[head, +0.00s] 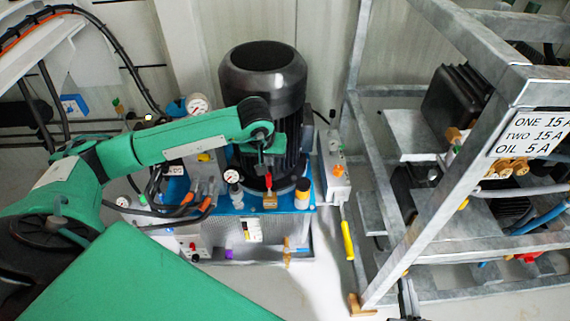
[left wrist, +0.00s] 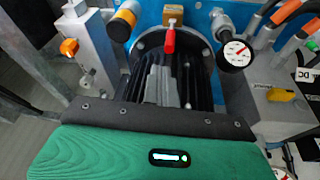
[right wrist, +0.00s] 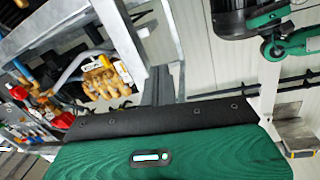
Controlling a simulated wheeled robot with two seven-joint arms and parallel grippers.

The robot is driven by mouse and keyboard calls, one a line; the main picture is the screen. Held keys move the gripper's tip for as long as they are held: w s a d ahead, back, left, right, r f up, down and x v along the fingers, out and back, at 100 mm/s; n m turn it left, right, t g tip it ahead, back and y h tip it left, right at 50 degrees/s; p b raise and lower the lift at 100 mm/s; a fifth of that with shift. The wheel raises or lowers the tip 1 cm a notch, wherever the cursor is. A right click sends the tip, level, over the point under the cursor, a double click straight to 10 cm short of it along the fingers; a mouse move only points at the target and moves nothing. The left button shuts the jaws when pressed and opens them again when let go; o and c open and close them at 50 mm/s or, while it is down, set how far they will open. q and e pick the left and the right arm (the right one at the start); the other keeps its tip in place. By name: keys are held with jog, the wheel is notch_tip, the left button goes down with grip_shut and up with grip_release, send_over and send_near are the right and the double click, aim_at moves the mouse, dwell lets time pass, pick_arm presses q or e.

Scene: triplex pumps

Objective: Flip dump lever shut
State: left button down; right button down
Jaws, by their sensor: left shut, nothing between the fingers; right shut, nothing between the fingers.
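A small red lever (head: 268,181), which I take to be the dump lever, sits on a brass block (head: 270,201) at the front of the blue pump unit. In the left wrist view the red lever (left wrist: 169,40) stands out from the brass block (left wrist: 172,14) toward the gripper. My left gripper (head: 268,160) is just above and behind the lever in the head view, shut and empty; its fingers (left wrist: 162,88) appear apart from the lever. My right gripper (right wrist: 158,86) is shut and empty, beside the metal frame, far from the lever; its tips show at the head view's bottom edge (head: 408,298).
A black motor (head: 263,75) stands behind the lever. A pressure gauge (head: 231,176) and a yellow-capped black fitting (head: 302,190) flank the brass block. A galvanised frame (head: 420,200) stands at the right. A yellow handle (head: 347,240) hangs between frame and pump.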

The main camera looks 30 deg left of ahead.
aim_at(269, 184)
pick_arm(q)
jog(key=shift+w+a+r+y, duration=0.35)
jog(key=shift+w+a, duration=0.2)
jog(key=shift+a, duration=0.2)
pick_arm(e)
jog(key=shift+s+d+f, duration=0.2)
jog(key=shift+s+f, duration=0.1)
jog(key=shift+f, duration=0.05)
